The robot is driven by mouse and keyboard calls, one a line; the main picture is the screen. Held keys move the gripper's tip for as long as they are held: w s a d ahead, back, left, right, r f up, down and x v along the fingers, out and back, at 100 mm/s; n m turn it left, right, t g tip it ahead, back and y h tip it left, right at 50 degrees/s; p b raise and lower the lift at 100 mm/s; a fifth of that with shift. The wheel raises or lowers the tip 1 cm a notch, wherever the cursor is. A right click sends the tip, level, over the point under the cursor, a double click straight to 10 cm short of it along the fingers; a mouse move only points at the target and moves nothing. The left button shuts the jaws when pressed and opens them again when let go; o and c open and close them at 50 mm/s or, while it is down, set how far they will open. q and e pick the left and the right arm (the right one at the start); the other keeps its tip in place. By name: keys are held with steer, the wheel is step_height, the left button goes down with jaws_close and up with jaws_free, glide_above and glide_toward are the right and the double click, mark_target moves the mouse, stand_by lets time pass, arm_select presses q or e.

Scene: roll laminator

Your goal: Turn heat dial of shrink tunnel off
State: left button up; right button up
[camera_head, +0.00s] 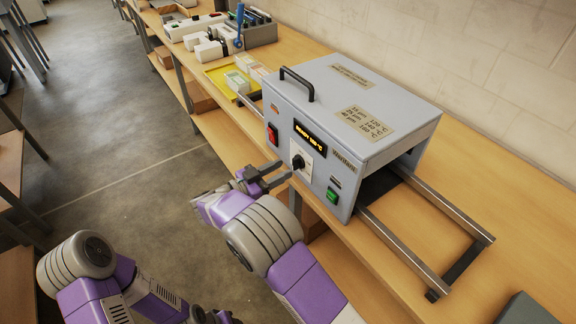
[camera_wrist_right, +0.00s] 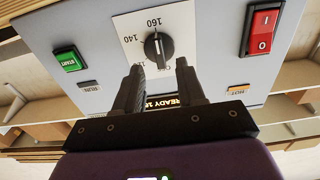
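The shrink tunnel (camera_head: 345,110) is a grey box on the bench. Its black heat dial (camera_head: 298,162) sits on a white scale plate on the front. In the right wrist view the dial (camera_wrist_right: 158,47) shows close up, its white mark pointing up toward 160; the scale's lower part is partly hidden by the fingers. My right gripper (camera_head: 268,179) is just in front of the dial. Its two fingers (camera_wrist_right: 159,72) are apart with nothing between them, and the dial lies just beyond their tips. My left gripper (camera_head: 212,316) shows only partly at the bottom edge.
A red rocker switch (camera_head: 272,134) and a green start button (camera_head: 332,195) flank the dial. An amber display (camera_head: 310,138) sits above it. Metal rails (camera_head: 425,262) extend from the tunnel. A yellow tray (camera_head: 228,80) with stacks stands beyond it. The aisle floor is clear.

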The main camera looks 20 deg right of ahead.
mark_target(293, 164)
steer(key=shift+x, duration=1.75)
steer(key=shift+f, duration=0.1)
jaws_close()
